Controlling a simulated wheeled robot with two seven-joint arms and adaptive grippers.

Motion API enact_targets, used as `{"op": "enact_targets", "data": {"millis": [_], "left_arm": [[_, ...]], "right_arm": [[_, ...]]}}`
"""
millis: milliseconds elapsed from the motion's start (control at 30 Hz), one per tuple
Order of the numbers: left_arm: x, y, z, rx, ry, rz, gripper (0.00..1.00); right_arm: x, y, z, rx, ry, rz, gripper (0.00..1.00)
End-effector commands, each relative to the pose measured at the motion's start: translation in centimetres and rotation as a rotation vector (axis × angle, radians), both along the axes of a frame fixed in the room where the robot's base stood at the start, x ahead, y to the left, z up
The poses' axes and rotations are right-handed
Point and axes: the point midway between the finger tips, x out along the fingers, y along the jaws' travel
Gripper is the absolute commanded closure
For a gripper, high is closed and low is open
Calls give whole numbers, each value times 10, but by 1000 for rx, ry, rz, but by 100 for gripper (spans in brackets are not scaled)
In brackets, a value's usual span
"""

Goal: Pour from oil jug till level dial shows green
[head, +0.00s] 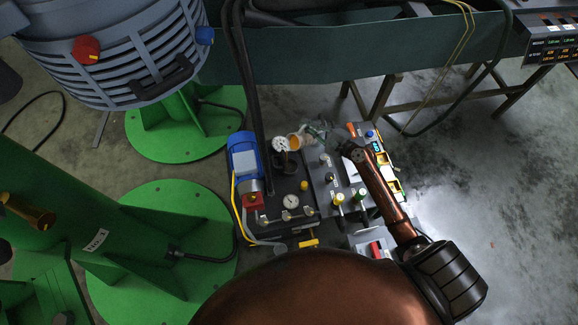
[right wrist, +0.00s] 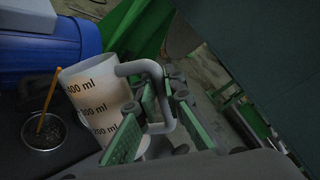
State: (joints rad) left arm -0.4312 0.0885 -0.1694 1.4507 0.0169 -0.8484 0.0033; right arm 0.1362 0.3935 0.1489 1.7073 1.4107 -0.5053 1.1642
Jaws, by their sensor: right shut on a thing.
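The oil jug (head: 296,141) is a pale, marked measuring jug with amber inside, tilted left over the machine. In the right wrist view the jug (right wrist: 95,100) shows its ml marks and grey handle (right wrist: 160,95). A thin amber streak (right wrist: 48,98) runs from its lip down to a round, dark filler opening (right wrist: 42,135). My right gripper (head: 318,137) is shut on the jug's handle, its green fingers (right wrist: 150,120) around it. A small white round dial (head: 291,201) sits on the machine's front; its reading is too small to tell. My left gripper is out of view.
A blue motor (head: 243,157) stands left of the jug. A grey panel with knobs (head: 340,198) lies right of the dial, beneath my right arm. Green pedestals (head: 160,240) stand at left, and a green beam (head: 350,50) crosses behind. The floor at right is clear.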

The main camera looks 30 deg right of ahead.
Motion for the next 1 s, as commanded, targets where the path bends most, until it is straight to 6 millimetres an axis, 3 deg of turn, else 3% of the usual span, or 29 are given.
{"op": "enact_targets", "data": {"millis": [1000], "left_arm": [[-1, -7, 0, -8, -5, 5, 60]], "right_arm": [[0, 2, 1, -29, -10, 0, 100]]}}
